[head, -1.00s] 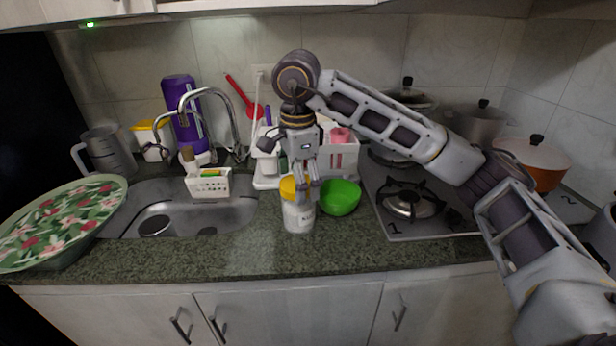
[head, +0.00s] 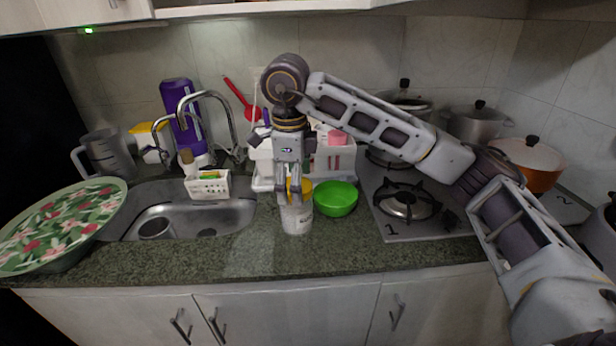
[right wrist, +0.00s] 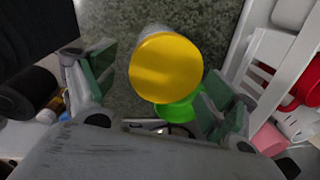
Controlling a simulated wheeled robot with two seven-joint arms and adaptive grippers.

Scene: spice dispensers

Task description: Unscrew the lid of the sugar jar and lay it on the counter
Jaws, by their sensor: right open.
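The sugar jar (head: 297,219) is a whitish jar standing upright near the counter's front edge, with a yellow lid (head: 305,185) on top. My right gripper (head: 290,194) points down at the jar, its fingers covering the left part of the lid in the head view. In the right wrist view the round yellow lid (right wrist: 166,68) shows between the two spread, green-padded fingers of the right gripper (right wrist: 160,78), with gaps on both sides. The gripper is open and holds nothing. My left gripper is not in view.
A green bowl (head: 336,199) stands just right of the jar. Behind are a white rack (head: 335,158) and, to the right, a gas stove (head: 430,222). A sink (head: 225,217) and a floral tray (head: 62,222) lie left. The counter (head: 240,262) in front is clear.

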